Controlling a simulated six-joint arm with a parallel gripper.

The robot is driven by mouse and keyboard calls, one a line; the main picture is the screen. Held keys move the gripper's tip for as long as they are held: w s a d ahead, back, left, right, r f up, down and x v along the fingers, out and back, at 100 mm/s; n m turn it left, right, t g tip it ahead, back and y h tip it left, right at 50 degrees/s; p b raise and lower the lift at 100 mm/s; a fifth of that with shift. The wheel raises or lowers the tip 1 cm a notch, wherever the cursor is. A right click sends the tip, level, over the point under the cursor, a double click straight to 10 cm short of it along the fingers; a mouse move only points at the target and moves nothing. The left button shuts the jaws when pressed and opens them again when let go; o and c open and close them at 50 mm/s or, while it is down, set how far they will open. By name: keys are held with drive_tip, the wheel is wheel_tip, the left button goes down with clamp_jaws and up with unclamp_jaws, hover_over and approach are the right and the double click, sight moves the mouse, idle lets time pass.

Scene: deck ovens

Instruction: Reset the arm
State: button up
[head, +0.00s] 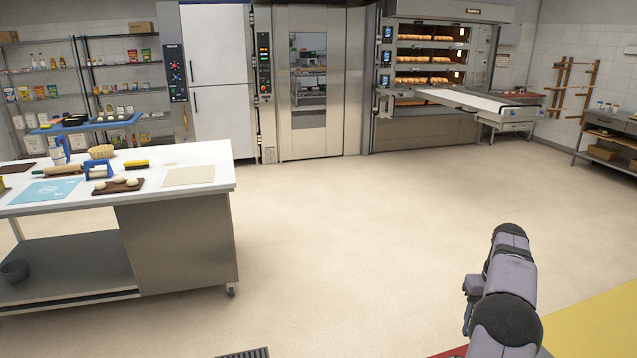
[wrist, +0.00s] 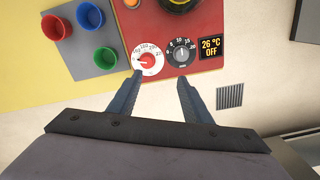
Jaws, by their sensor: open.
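My gripper (wrist: 161,82) shows in the wrist view with its two dark fingers apart and nothing between them. Its left fingertip appears close to a white dial with a red pointer (wrist: 147,58) on a red panel (wrist: 208,66); I cannot tell whether they touch. A black dial (wrist: 181,54) sits to the right of the white one. A display (wrist: 212,47) beside it reads 26 °C OFF.
Red (wrist: 54,27), blue (wrist: 89,15) and green (wrist: 105,57) cups stand on a grey plate left of the panel. In the head view a white worktable (head: 205,156) with dough and tools is at left. Deck ovens (head: 430,128) stand at the back. The middle floor is clear.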

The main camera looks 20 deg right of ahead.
drive_tip(key=a+r+n, duration=0.2)
drive_tip(key=a, duration=2.4)
drive_tip(key=s+a+f+n, duration=0.2)
drive_tip(key=s+a+f, duration=0.2)
drive_tip(key=s+a, duration=1.15)
wheel_tip(320, 180, down, 40)
drive_tip(key=b, duration=3.9)
drive_tip(key=shift+s+b, duration=0.2)
drive_tip(key=shift+b, duration=0.1)
drive_tip(key=shift+d+r, duration=0.1)
drive_tip(key=shift+c, duration=0.2)
